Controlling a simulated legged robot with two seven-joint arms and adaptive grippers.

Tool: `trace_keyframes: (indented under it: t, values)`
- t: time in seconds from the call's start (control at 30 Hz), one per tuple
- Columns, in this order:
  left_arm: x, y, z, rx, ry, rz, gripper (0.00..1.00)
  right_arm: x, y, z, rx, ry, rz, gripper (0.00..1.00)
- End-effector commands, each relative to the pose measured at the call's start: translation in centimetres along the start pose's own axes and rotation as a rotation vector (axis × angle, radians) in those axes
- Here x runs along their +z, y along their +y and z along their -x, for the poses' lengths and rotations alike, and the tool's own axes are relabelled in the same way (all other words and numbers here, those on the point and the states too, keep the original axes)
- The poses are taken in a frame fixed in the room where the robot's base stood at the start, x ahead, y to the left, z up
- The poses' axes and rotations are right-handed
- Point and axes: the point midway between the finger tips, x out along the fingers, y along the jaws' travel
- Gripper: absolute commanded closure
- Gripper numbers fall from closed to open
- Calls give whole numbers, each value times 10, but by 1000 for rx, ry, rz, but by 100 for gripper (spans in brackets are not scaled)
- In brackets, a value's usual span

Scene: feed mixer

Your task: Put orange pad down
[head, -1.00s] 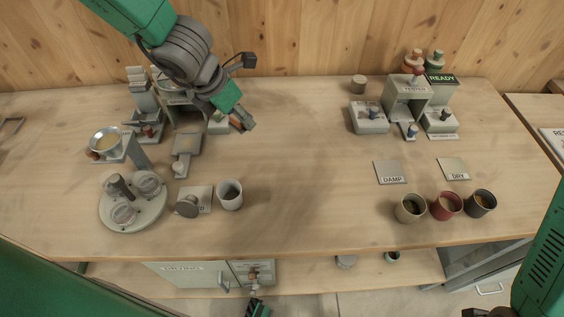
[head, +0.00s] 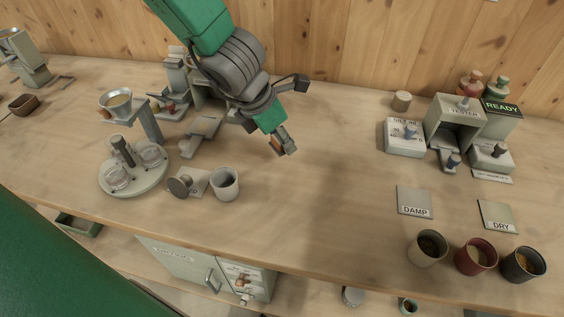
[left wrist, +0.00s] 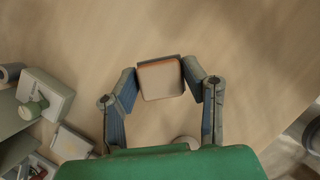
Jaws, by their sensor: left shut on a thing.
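My left gripper (head: 284,146) reaches in from the top over the middle of the bench, to the right of the mixing equipment. It is shut on the orange pad (head: 275,146), of which only a small orange edge shows in the head view. In the left wrist view the pad (left wrist: 160,80) is a squarish block with a pale face and orange-brown edges, between the two fingertips (left wrist: 160,79). Bare wood lies beneath it; I cannot tell the height of the gap. My right gripper is not in view.
A grey cup (head: 225,184) and a round turntable (head: 135,174) stand left. The tester (head: 456,119), the DAMP plate (head: 414,202), the DRY plate (head: 497,217) and cups, including a red one (head: 475,256), stand right. The bench middle is clear.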

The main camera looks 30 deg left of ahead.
Motion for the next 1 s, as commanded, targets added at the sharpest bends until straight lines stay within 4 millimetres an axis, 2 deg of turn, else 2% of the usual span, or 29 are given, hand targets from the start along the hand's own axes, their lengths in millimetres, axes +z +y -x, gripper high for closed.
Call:
trace_keyframes:
  t: [0.03, 0.17, 0.37, 0.77, 0.8, 0.83, 1.0]
  values:
    - [-3, 0, -8, -1, 0, -2, 84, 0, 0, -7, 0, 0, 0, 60]
    - [-8, 1, -18, -1, -1, 1, 84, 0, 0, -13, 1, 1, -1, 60]
    - [-19, 2, -43, -3, -1, 1, 84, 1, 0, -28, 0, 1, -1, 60]
    - [-20, 1, -47, 1, -1, 0, 84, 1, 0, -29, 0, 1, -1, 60]
    - [-19, 1, -46, 2, 0, -1, 47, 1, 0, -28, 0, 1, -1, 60]
    - [-19, 1, -46, 2, 0, -1, 40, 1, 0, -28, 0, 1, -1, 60]
    - [-20, 2, -46, 0, -1, 0, 40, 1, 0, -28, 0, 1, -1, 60]
